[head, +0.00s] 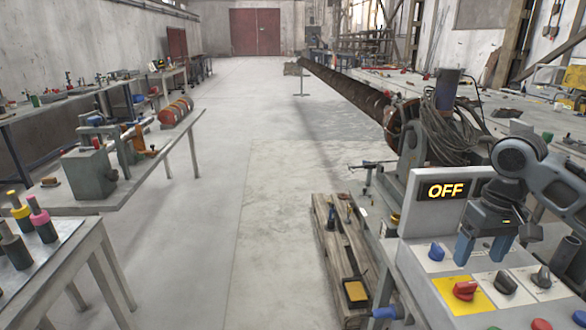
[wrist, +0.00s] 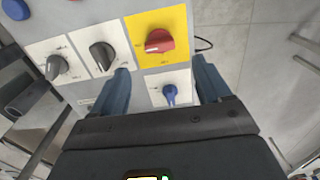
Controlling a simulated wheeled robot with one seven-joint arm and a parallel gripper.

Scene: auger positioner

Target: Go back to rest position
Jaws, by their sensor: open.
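My gripper (head: 483,248) hangs over the control panel (head: 415,215) at the right in the head view. Its two blue fingers are apart and nothing is held between them. In the wrist view my gripper (wrist: 166,88) points at the panel, with a blue knob (wrist: 170,95) on a white plate showing between the fingers. A red knob (wrist: 159,41) on a yellow plate lies just beyond the fingertips; it also shows in the head view (head: 465,290). Whether the fingers touch the panel cannot be told. The panel's display (head: 446,190) reads OFF.
Dark knobs (wrist: 103,55) sit beside the red one. A long rusty auger (head: 345,86) runs back behind the panel. A wooden pallet (head: 340,255) with tools lies left of the panel. Workbenches (head: 70,245) line the left. The floor aisle (head: 240,160) between is clear.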

